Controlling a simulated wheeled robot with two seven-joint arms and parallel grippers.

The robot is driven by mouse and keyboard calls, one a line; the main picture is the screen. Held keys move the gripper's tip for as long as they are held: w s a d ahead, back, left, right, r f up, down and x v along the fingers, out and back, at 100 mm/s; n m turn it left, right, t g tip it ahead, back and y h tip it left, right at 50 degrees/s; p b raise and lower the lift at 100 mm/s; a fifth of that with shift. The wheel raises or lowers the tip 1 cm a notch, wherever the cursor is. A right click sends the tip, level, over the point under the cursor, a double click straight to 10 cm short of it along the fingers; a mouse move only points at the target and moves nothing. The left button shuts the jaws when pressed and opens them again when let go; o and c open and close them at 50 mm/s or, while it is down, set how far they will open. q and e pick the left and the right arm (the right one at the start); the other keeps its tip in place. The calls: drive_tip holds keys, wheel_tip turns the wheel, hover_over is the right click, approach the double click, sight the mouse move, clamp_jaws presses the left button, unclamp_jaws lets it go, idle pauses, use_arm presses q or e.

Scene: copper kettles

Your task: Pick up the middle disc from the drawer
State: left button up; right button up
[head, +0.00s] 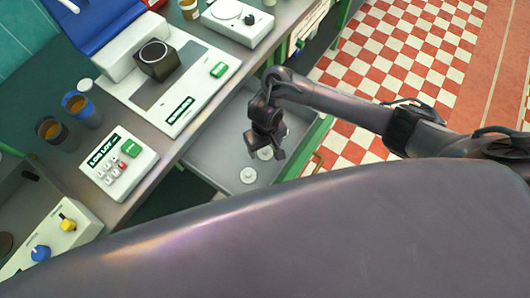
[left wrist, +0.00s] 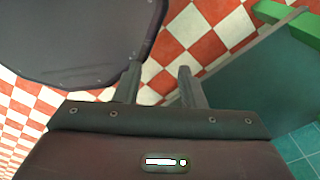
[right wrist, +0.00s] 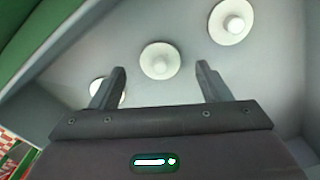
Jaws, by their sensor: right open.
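Three white discs with round knobs lie in a row in the open grey drawer (head: 215,160). The middle disc (right wrist: 160,62) shows between the fingers of my right gripper (right wrist: 161,72) in the right wrist view, with clear space around it. One outer disc (right wrist: 231,22) is at the upper right; the other (right wrist: 97,88) is partly hidden by the left finger. In the head view my right gripper (head: 268,151) is over the drawer, open and empty, partly covering the middle disc (head: 264,154). A disc (head: 248,175) lies nearer. My left gripper (left wrist: 158,78) is open and empty, away from the discs.
The counter (head: 203,128) beside the drawer holds a scale with a dark cube (head: 157,61), a keypad box (head: 118,163), cups (head: 80,105) and a white device (head: 237,20). A checkered floor (head: 400,50) lies to the right. Drawer walls surround the discs.

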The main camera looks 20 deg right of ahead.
drive_tip(key=shift+f, duration=1.05)
use_arm(q)
drive_tip(key=shift+w+f, duration=0.15)
drive_tip(key=shift+w, duration=0.45)
use_arm(e)
drive_tip(key=c, duration=1)
drive_tip(key=shift+r, duration=0.15)
drive_tip(key=shift+c, duration=0.2)
